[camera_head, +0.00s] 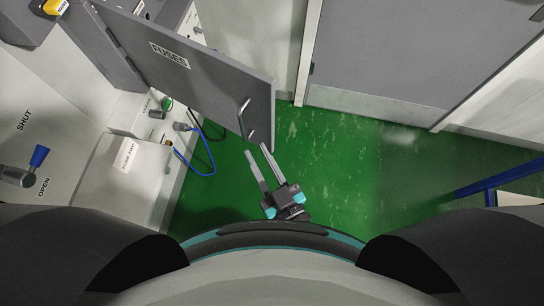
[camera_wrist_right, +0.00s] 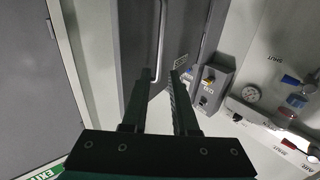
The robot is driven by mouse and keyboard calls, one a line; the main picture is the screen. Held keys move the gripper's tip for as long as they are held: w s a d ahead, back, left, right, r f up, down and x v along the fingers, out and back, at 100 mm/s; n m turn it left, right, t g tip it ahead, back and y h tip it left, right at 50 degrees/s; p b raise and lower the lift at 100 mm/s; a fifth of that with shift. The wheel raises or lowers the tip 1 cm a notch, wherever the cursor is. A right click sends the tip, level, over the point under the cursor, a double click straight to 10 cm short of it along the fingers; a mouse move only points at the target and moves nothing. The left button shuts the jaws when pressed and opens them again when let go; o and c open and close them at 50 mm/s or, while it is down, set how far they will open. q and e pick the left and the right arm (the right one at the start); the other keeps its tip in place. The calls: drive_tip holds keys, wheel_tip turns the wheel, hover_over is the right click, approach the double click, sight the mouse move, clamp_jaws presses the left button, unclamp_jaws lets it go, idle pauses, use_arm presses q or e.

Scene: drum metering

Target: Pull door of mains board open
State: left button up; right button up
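The mains board door (camera_head: 205,70) is a grey panel with a white FUSES label, standing swung out from its cabinet on the left. Its metal bar handle (camera_head: 245,118) is near the free edge and also shows in the right wrist view (camera_wrist_right: 159,40). My right gripper (camera_head: 256,150) is open, its two fingers apart, just below the handle's lower end. In the right wrist view, the handle's lower end appears between the fingertips (camera_wrist_right: 160,76); I cannot tell whether they touch it. My left gripper is not in view.
A blue cable (camera_head: 205,172) hangs by the white cabinet below the door. A blue-handled valve (camera_head: 38,157) is at the far left. A grey room door (camera_head: 385,55) stands at the back, and a blue rail (camera_head: 500,180) at the right. Green floor (camera_head: 340,160) is clear between.

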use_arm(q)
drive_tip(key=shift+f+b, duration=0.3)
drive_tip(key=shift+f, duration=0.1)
use_arm(e)
drive_tip(key=v, duration=0.6)
drive_tip(key=shift+f, duration=0.1)
drive_tip(key=s+d+f+g+h+b, duration=0.1)
drive_tip(key=d+f+g+h+b, duration=0.15)
drive_tip(key=f, duration=0.85)
drive_tip(key=s+d+f+g+h+b, duration=0.1)
drive_tip(key=d+f+g+b, duration=0.2)
drive_tip(key=f, duration=0.7)
drive_tip(key=s+d+f+g+h+b, duration=0.15)
drive_tip(key=f+b, duration=0.25)
drive_tip(key=f, duration=0.7)
use_arm(q)
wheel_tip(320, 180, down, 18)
drive_tip(key=b, duration=0.8)
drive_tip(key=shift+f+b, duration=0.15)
drive_tip(key=shift+b, duration=0.25)
use_arm(e)
drive_tip(key=s+d+f+m+g+h, duration=0.1)
drive_tip(key=s+d+f+g, duration=0.3)
drive_tip(key=f, duration=0.6)
drive_tip(key=s+d+f+m+g+h, duration=0.2)
drive_tip(key=s+d+f, duration=0.5)
drive_tip(key=f, duration=0.4)
drive_tip(key=shift+s+d+g, duration=0.35)
drive_tip(key=shift+s+g, duration=0.5)
drive_tip(key=shift+g, duration=0.05)
